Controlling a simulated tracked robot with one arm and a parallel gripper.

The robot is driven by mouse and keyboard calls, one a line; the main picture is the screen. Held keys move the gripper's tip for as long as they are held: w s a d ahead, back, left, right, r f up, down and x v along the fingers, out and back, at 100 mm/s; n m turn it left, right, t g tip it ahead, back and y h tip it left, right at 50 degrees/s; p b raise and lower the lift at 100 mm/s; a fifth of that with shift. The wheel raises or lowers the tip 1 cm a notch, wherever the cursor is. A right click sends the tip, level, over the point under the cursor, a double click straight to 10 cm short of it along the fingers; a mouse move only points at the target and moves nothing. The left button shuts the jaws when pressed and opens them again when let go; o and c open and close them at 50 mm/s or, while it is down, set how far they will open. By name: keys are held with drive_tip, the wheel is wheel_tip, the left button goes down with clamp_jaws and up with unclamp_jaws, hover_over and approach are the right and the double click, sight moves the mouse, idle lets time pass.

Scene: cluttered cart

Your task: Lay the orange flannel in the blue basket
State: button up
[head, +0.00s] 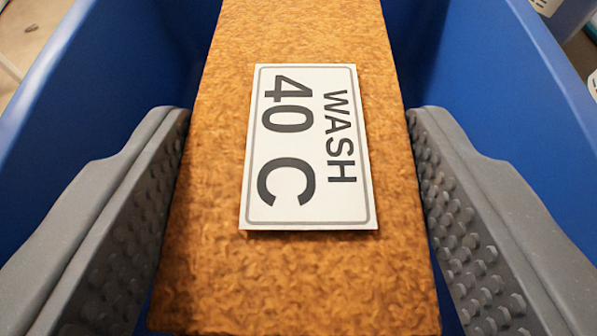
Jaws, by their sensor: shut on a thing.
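The orange flannel (290,270) is a long, fuzzy orange-brown slab that runs up the middle of the head view. A white label (309,147) reading "WASH 40 C" lies on its top face. My gripper (300,165) has one grey, studded finger on each side and is shut on the flannel. The blue basket (65,95) surrounds the flannel and fingers, with its walls at left and right. The flannel is between these walls. Its lower end and the basket floor are hidden, so I cannot tell whether it touches the bottom.
The basket walls stand close outside both fingers. A pale surface (25,30) shows beyond the left rim. Parts of other things with white labels show beyond the right rim, cut off by the picture edge.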

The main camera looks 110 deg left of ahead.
drive_tip(key=shift+f, duration=0.6)
drive_tip(key=o, duration=1)
drive_tip(key=shift+r, duration=0.5)
drive_tip(key=shift+v, duration=3.8)
drive_tip(key=shift+r, duration=0.15)
